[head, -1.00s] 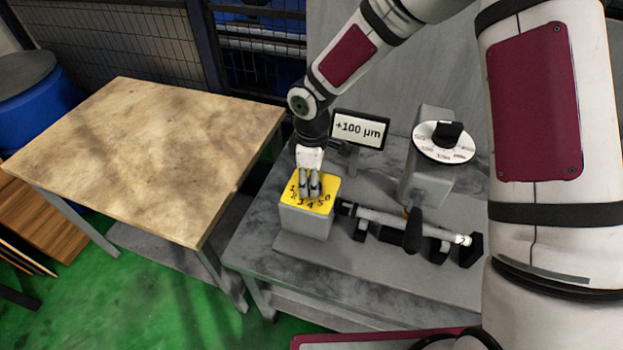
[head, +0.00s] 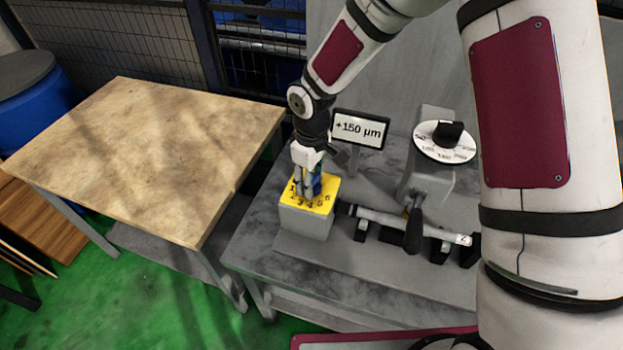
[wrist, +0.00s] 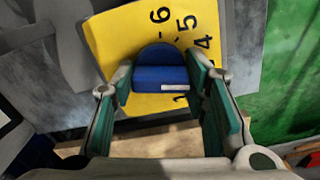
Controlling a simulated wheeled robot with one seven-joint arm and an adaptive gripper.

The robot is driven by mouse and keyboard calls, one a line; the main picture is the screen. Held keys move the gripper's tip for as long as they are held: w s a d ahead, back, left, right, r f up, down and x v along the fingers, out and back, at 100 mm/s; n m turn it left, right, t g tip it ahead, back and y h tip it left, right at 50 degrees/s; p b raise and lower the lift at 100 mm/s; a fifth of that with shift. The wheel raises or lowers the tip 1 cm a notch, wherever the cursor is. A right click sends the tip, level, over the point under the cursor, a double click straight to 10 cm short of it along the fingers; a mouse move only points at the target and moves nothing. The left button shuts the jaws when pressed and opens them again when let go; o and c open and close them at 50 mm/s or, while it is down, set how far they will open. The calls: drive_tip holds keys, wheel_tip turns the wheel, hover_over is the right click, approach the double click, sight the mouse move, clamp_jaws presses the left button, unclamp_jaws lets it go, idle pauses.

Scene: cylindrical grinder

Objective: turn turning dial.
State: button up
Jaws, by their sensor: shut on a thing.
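The turning dial is a blue knob with a white mark, on a yellow numbered plate. In the wrist view the dial (wrist: 160,78) sits between the two green-padded fingers of my gripper (wrist: 163,82). In the head view my gripper (head: 308,190) points down at the yellow plate (head: 325,207) on top of a grey box, with a bit of the blue dial (head: 317,183) showing beside the fingers. My gripper is shut on the dial. In the wrist view the white mark points right, towards the lower numbers; the number under it is hidden by a finger.
A small display (head: 361,129) behind the box reads +150 µm. A white scale disc with a black knob (head: 447,133) stands right of it. A cylindrical part (head: 400,220) lies on supports right of the box. A bare wooden table (head: 150,150) stands at left.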

drive_tip(key=o, duration=1.1)
drive_tip(key=shift+r, duration=6)
